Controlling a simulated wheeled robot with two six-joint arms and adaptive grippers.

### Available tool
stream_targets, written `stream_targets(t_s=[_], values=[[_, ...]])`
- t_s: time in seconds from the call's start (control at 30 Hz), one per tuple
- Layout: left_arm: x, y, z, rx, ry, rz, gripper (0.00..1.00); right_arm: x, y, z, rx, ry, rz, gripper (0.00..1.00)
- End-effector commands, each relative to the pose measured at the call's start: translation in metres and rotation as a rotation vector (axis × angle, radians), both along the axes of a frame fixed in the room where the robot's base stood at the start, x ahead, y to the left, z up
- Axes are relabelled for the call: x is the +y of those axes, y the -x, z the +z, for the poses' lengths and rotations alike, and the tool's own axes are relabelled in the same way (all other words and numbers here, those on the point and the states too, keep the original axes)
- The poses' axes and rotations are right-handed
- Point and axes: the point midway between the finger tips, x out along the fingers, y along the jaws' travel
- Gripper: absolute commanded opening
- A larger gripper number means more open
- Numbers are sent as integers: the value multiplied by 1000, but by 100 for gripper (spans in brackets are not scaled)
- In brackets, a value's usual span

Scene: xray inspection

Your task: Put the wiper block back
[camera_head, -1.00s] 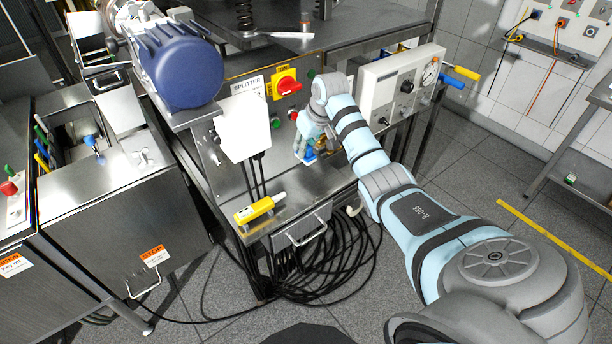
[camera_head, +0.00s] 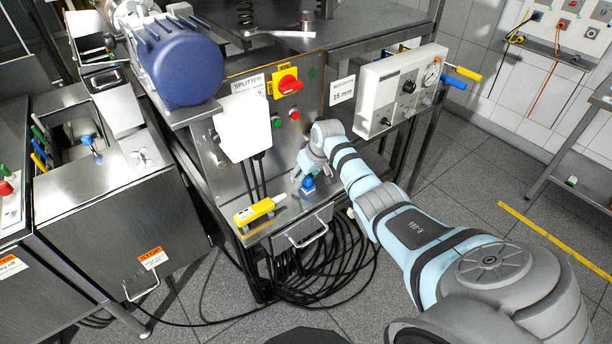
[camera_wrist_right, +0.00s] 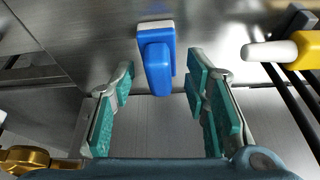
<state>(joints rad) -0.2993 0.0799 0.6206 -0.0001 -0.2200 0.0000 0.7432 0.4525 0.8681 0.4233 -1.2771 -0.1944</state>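The wiper block is a blue block with a white strip. In the head view the blue block (camera_head: 308,184) sits on the metal ledge (camera_head: 345,180) below the splitter panel, just below my right gripper (camera_head: 307,170). In the right wrist view the block (camera_wrist_right: 157,66) lies ahead between the spread teal-padded fingers of my right gripper (camera_wrist_right: 161,75), with a gap on both sides. Its white strip is at the far end, against or near the metal surface. The gripper is open and empty. My left gripper is not in view.
A yellow tool with a white end (camera_head: 260,211) lies on the ledge to the left, and shows at upper right in the wrist view (camera_wrist_right: 292,50). Black cables hang below.

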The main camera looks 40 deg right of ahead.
Motion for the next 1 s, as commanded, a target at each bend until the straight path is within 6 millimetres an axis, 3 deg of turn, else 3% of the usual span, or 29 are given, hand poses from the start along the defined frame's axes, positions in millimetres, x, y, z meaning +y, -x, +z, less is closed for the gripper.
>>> stream_targets(t_s=[0.27, 0.5, 0.7, 1.0], values=[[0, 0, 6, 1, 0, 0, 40, -1, 3, 12, -2, 1, -1, 42], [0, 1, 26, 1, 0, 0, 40, 0, 25, 68, -5, 4, 1, 42], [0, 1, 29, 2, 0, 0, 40, 1, 42, 105, -2, 1, 1, 42], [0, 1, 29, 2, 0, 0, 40, 2, 46, 112, 0, 0, -1, 42]])
